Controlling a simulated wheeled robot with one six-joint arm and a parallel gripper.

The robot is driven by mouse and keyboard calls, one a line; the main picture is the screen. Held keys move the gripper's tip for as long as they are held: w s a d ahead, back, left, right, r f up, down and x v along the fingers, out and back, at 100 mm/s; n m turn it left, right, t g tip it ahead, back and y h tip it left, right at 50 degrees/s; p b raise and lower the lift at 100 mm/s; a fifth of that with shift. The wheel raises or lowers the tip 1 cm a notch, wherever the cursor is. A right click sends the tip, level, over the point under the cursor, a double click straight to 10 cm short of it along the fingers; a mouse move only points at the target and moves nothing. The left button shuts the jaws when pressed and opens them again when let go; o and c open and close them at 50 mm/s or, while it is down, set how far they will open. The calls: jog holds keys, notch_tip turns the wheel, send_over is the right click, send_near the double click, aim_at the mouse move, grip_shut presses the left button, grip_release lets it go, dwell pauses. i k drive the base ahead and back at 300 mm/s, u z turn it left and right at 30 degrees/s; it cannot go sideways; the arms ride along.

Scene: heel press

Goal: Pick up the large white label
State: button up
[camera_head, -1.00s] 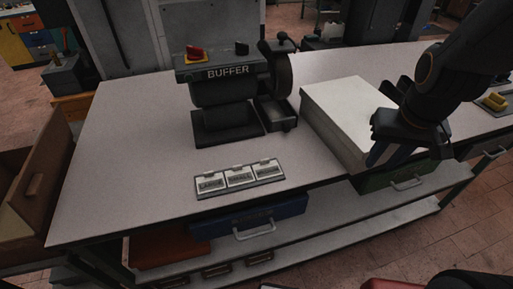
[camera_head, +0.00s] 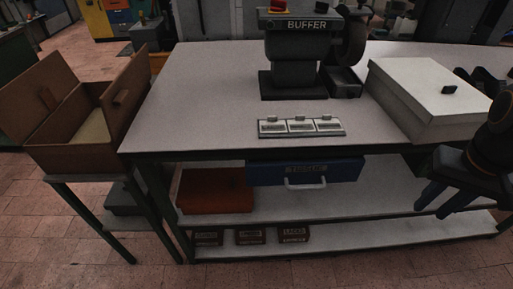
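Three white labels lie side by side in a dark flat holder (camera_head: 340,134) on the workbench, in front of the buffer. The left one is the large white label (camera_head: 271,127); its print is too small to read now but reads LARGE in the earlier frame. The middle label (camera_head: 301,126) and the right label (camera_head: 328,125) sit beside it. My gripper (camera_head: 430,211) is at the right, beyond the bench's front edge, well to the right of the labels. Its two fingers point down and left with a gap between them, and it looks open and empty.
The buffer (camera_head: 297,48) stands behind the labels. A white box (camera_head: 430,92) with a small dark knob stands right of them. An open cardboard box (camera_head: 75,150) is on a side stand at left. A blue drawer (camera_head: 335,172) is under the bench. The bench top (camera_head: 195,100) is clear at left.

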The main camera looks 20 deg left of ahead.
aim_at(273, 125)
jog(key=z, duration=0.05)
jog(key=k, duration=0.6)
jog(key=u, duration=1.2)
jog(key=i, duration=1.2)
jog(key=z, duration=0.2)
